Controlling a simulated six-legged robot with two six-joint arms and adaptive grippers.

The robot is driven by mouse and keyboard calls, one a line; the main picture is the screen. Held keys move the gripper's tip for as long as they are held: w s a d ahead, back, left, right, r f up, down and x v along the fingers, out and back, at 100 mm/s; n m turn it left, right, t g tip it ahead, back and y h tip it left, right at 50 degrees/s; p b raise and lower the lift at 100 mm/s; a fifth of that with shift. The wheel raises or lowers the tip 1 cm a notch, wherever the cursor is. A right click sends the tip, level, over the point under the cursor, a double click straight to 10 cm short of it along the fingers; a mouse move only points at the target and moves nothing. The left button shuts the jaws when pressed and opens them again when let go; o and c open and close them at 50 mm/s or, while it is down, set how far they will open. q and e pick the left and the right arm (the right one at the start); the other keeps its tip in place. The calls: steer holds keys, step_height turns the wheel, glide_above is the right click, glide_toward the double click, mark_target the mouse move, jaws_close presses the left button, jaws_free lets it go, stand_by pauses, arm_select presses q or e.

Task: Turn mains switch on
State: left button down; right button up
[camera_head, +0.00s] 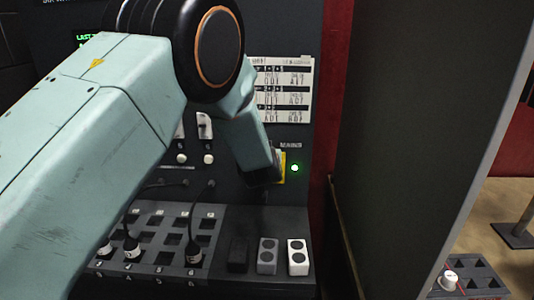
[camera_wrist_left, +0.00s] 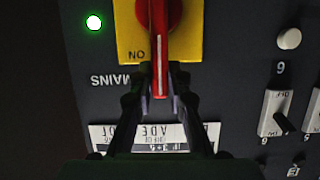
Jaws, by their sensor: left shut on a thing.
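The mains switch is a red rotary handle (camera_wrist_left: 159,60) on a yellow plate (camera_wrist_left: 128,25) marked ON, seen upside down in the left wrist view. The handle stands in line with the gripper, its tip close to the ON mark. My left gripper (camera_wrist_left: 160,92) is shut on the handle's end, one finger on each side. In the head view the left gripper (camera_head: 262,178) hides most of the switch, and only a strip of the yellow plate (camera_head: 281,167) shows. A green lamp (camera_head: 295,168) beside the switch is lit; it also glows in the wrist view (camera_wrist_left: 94,22). My right gripper is not in view.
A printed chart (camera_head: 287,92) is fixed above the switch. Small toggle switches (camera_head: 205,126) sit to its left. Below is a socket panel (camera_head: 160,225) with plugged cables, and black, grey and white (camera_head: 298,257) blocks. A dark partition (camera_head: 420,120) stands at the right.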

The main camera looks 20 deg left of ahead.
arm_select(q)
steer(key=c, duration=1.3)
jaws_free()
steer(key=shift+s, duration=0.1)
steer(key=v, duration=0.7)
steer(key=shift+s+d, duration=0.1)
